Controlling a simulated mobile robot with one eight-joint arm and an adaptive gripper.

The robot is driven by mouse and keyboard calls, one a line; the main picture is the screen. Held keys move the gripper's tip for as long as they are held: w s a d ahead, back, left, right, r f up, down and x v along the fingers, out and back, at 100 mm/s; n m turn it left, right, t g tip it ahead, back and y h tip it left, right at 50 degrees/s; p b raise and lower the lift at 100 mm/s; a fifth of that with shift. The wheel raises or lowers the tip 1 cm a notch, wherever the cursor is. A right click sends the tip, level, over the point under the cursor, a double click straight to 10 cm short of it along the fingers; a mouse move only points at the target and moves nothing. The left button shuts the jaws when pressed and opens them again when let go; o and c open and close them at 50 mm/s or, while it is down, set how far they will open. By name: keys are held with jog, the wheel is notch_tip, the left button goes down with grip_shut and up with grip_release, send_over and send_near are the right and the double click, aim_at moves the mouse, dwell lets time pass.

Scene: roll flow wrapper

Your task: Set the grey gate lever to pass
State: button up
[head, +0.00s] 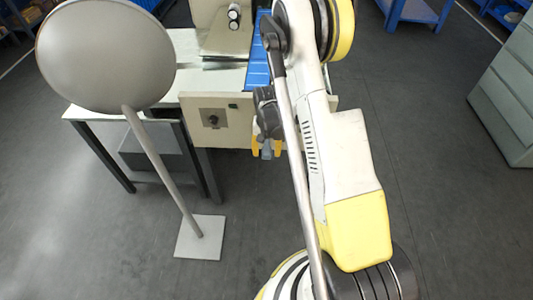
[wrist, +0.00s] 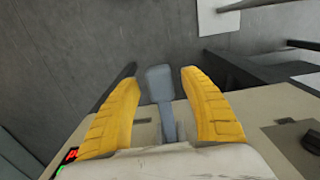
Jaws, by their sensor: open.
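The grey gate lever (wrist: 160,86) is a blue-grey paddle on a narrower stem, on the beige front of the machine (wrist: 262,112). In the wrist view it stands between the two yellow fingers of my gripper (wrist: 160,78), which are open. A gap shows on each side of the paddle, so neither finger seems to touch it. The foot of its stem is hidden behind the pale gripper body. In the head view the lever (head: 267,152) shows small below my gripper (head: 268,145), partly hidden by my arm. Its set position cannot be read.
Red and green marks (wrist: 70,157) sit at the lower left of the wrist view. A dark knob (head: 212,121) is on the panel left of the lever. A round grey disc on a stand (head: 108,55) is at the left. The floor in front is clear.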

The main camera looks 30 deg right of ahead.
grip_shut()
jog(key=r+g+y, duration=0.1)
jog(key=r+g, duration=0.1)
jog(key=r+g+y, duration=0.1)
jog(key=shift+w+d+r+g+y, duration=0.2)
jog(key=shift+w+r+g+y, duration=0.1)
jog(key=shift+w+r+g, duration=0.1)
dwell(0.3)
grip_release()
jog(key=shift+r, duration=0.1)
jog(key=v, duration=1.1)
jog(key=shift+r, duration=0.35)
